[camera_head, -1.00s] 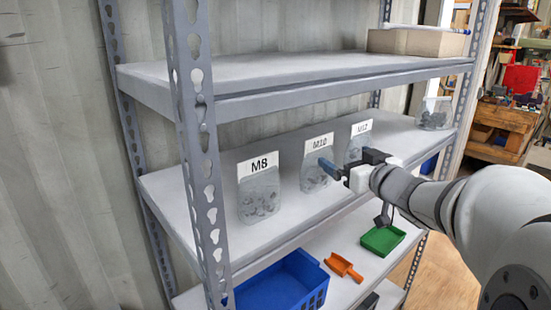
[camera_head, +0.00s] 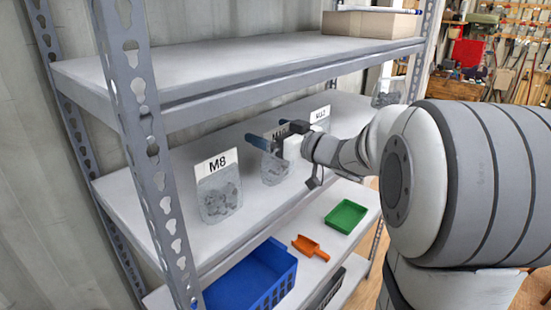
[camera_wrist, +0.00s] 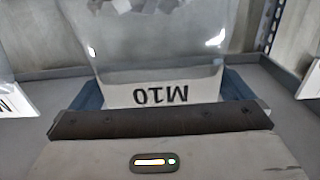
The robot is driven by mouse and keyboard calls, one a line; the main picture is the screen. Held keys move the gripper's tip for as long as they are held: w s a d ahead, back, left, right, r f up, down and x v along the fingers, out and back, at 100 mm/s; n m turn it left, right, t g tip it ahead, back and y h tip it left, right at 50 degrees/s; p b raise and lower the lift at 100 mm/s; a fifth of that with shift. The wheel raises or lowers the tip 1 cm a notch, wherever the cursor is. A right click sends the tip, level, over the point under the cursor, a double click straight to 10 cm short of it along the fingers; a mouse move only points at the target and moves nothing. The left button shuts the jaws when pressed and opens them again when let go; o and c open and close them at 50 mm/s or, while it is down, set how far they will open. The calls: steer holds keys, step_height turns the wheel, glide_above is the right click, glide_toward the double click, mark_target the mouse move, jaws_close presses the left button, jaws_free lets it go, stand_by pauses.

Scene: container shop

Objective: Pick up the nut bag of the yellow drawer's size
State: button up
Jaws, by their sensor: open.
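Clear bags of grey nuts stand in a row on the middle shelf. The M8 bag (camera_head: 219,200) is at left, the M10 bag (camera_head: 276,172) is in the middle, and a bag with a partly hidden label (camera_head: 320,115) is farther right. My gripper (camera_head: 268,139) is open at the top of the M10 bag and partly covers its label. In the wrist view, the M10 label (camera_wrist: 162,94) shows upside down between the two blue fingers (camera_wrist: 165,92), one on each side. I cannot tell whether they touch it. No yellow drawer is in view.
Another clear bag (camera_head: 388,92) stands at the shelf's far right end. The upper shelf (camera_head: 230,68) hangs above the row and carries a cardboard box (camera_head: 372,24). Below are a blue crate (camera_head: 250,278), an orange scoop (camera_head: 309,247) and a green tray (camera_head: 345,216). A perforated post (camera_head: 150,150) stands at left.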

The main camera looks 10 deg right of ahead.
steer(key=shift+c, duration=0.2)
steer(key=c, duration=1.1)
steer(key=shift+c, duration=0.2)
